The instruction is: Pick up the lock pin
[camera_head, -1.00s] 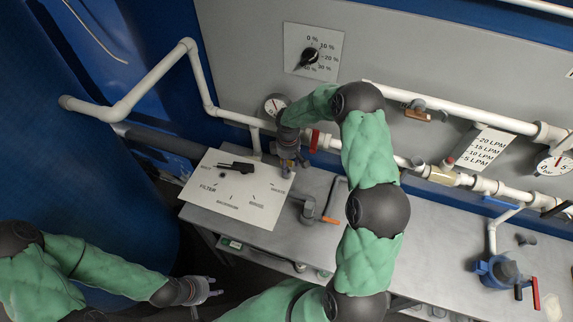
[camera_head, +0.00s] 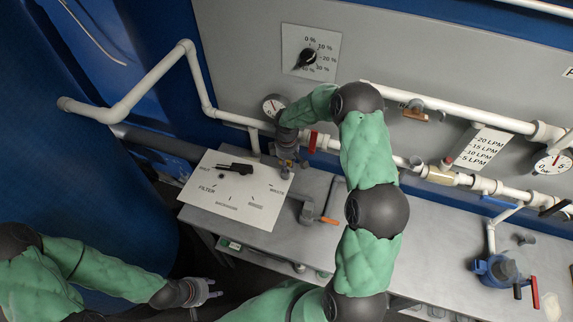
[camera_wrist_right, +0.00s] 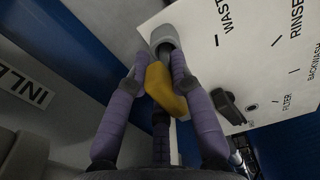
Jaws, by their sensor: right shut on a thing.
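A yellow piece (camera_wrist_right: 166,90), which looks like the lock pin, sits between the fingertips of my right gripper (camera_wrist_right: 160,78) in the right wrist view. The gripper is shut on it. A grey round fitting (camera_wrist_right: 165,40) lies just beyond the yellow piece; I cannot tell whether they are joined. In the head view my right gripper (camera_head: 288,160) points down beside the upper right corner of the white filter panel (camera_head: 222,206), and the yellow piece is hidden there. My left gripper (camera_head: 208,290) is open and empty, low in front of the bench.
A black handle (camera_head: 236,168) lies on the filter panel. White pipes (camera_head: 235,118) and a gauge (camera_head: 273,105) run behind my right gripper. A grey valve with an orange end (camera_head: 311,214) stands to its right. A blue valve (camera_head: 492,270) stands on the bench's far right.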

